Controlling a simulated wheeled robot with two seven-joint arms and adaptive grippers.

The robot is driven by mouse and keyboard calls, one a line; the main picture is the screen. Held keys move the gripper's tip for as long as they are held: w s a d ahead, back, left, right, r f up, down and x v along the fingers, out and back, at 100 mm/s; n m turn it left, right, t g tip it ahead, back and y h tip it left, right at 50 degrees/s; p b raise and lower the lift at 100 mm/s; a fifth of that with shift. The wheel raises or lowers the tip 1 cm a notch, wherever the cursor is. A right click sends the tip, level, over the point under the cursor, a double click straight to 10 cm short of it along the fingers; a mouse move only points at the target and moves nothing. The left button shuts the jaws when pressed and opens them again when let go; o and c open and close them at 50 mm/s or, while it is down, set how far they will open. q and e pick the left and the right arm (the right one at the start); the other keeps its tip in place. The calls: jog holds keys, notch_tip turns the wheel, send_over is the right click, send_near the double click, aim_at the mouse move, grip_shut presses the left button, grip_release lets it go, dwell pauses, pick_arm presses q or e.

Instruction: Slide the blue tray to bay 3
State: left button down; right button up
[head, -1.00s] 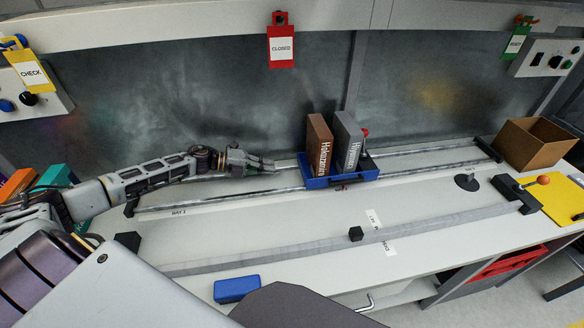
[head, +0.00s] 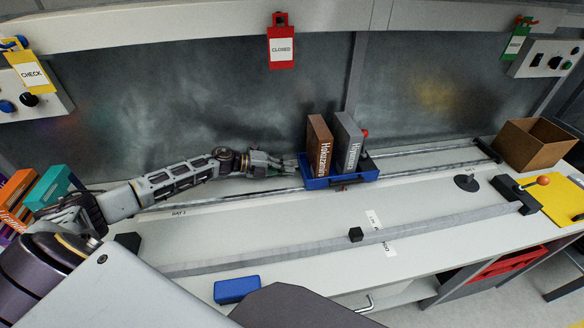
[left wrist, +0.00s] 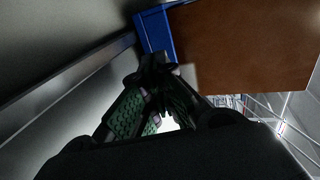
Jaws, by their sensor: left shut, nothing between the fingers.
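The blue tray (head: 343,180) sits on two metal rails (head: 240,196) near the middle of the bench in the head view. It carries a brown book (head: 318,146) and a grey book (head: 347,142), both upright. A small red-topped part shows at its right end. My left gripper (head: 292,163) is shut and empty at the tray's left end. In the left wrist view, its fingertips (left wrist: 156,62) are close to the tray's blue wall (left wrist: 152,32) and the brown book (left wrist: 240,48); I cannot tell whether they touch. My right gripper is not in view.
The rails right of the tray look clear up to a dark end stop (head: 486,150). A cardboard box (head: 535,145) stands beyond it. A dark disc (head: 467,182) and an orange-knobbed lever (head: 542,181) stand in front. A blue block (head: 237,289) lies at the front edge.

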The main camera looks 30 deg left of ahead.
pick_arm(q)
jog(key=shift+w+d, duration=0.6)
jog(key=shift+d, duration=0.1)
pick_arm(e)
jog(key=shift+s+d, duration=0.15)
pick_arm(q)
jog(key=shift+d, duration=0.1)
